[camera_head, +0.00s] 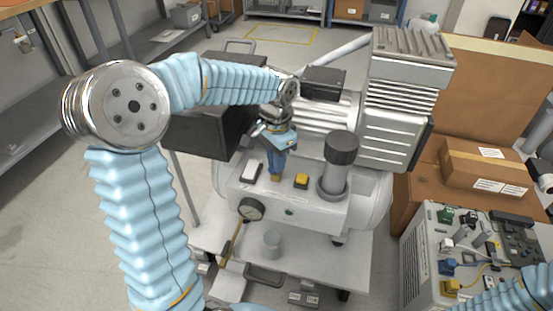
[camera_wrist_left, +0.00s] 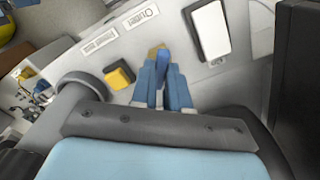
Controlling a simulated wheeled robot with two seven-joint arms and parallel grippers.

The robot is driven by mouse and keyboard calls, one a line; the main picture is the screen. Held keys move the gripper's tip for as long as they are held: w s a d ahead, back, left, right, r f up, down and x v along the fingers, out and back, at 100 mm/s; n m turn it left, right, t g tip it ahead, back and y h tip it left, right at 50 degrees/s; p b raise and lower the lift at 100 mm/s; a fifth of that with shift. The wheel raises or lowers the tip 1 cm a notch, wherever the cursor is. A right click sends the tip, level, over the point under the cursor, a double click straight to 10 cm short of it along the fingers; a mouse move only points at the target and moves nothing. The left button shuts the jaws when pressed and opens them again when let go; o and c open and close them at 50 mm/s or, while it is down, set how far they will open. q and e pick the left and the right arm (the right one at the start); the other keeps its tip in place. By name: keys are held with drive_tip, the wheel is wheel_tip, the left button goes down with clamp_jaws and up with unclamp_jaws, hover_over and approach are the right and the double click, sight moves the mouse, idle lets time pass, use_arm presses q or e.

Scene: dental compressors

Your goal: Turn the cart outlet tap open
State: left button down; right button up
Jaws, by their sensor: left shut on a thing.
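The cart outlet tap (camera_wrist_left: 156,50) shows in the left wrist view as a small brass-coloured end with a blue part behind it, on the pale panel below a printed label. My left gripper (camera_wrist_left: 161,80) is shut on it, with a blue finger on each side; the fingers hide most of the handle. In the head view my left gripper (camera_head: 276,172) points down at the front panel of the compressor (camera_head: 300,204). The tap's brass end shows just below the fingertips. I cannot tell how far the tap is turned. My right gripper is out of view.
A white rocker switch (camera_head: 252,173) is left of the tap and a yellow button (camera_head: 301,181) right of it. A black-capped cylinder (camera_head: 340,165) rises farther right. A gauge (camera_head: 251,209) sits on the front. A grey equipment box (camera_head: 425,260) stands at the right.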

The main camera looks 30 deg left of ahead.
use_arm(q)
drive_tip(key=n, duration=0.3)
drive_tip(key=shift+n, duration=2.2)
drive_tip(key=c, duration=1.1)
unclamp_jaws()
wheel_tip(320, 180, up, 14)
drive_tip(key=shift+f+p, duration=0.1)
drive_tip(key=shift+p, duration=0.75)
